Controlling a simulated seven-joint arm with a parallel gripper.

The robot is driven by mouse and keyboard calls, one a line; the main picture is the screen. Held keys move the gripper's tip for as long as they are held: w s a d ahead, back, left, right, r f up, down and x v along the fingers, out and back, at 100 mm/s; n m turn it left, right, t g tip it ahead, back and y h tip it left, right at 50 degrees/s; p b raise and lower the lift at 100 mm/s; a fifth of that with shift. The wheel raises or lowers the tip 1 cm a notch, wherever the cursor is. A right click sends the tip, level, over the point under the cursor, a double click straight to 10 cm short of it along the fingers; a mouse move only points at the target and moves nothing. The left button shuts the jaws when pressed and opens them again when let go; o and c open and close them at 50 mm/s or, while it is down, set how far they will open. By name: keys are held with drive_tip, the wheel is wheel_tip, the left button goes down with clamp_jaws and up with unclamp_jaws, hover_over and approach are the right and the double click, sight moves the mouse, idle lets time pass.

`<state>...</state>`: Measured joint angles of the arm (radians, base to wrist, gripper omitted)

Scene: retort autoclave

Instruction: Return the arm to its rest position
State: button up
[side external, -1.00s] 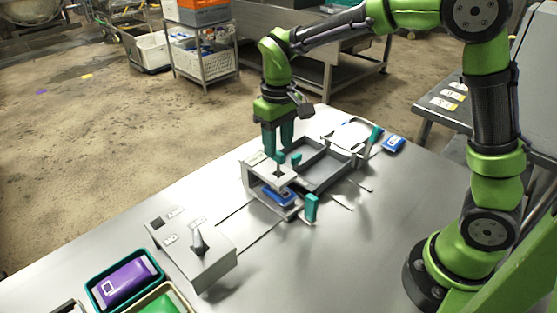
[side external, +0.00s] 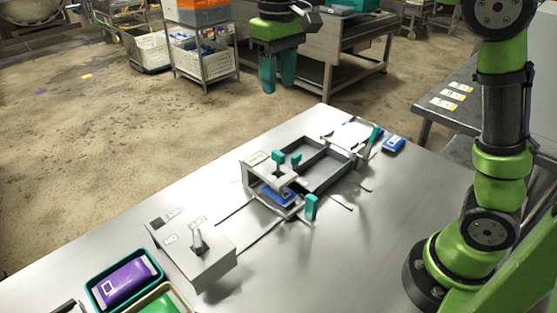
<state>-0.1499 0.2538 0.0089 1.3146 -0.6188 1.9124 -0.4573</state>
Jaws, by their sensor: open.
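My gripper (side external: 278,74) hangs in the air above the far edge of the metal table (side external: 300,262), fingers pointing down. It is open and empty, with a small gap between its teal fingers. Well below it stands a grey fixture (side external: 270,166) with teal handles on and near it. A blue pouch (side external: 279,194) lies inside the fixture's front opening. A dark grey frame (side external: 333,172) lies behind the fixture. Nothing touches my gripper. The top of my arm is outside the picture.
A grey control box (side external: 196,257) with a lever stands at the front left. A teal tray (side external: 150,254) holds a purple pouch (side external: 123,283). Another blue pouch (side external: 394,144) lies at the right rear. The table's front right is clear.

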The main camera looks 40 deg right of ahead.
drive_tip(key=s+d+f+m+t+y, duration=0.1)
drive_tip(key=s+f+m+t, duration=0.1)
drive_tip(key=s, duration=0.6)
drive_tip(key=s+d+f+m+t+y, duration=0.1)
drive_tip(key=s+f+t, duration=0.3)
drive_tip(key=s, duration=0.5)
drive_tip(key=shift+s+d+f+m+t, duration=0.15)
drive_tip(key=shift+s+d+m+t, duration=0.05)
drive_tip(key=shift+d+m+t, duration=0.35)
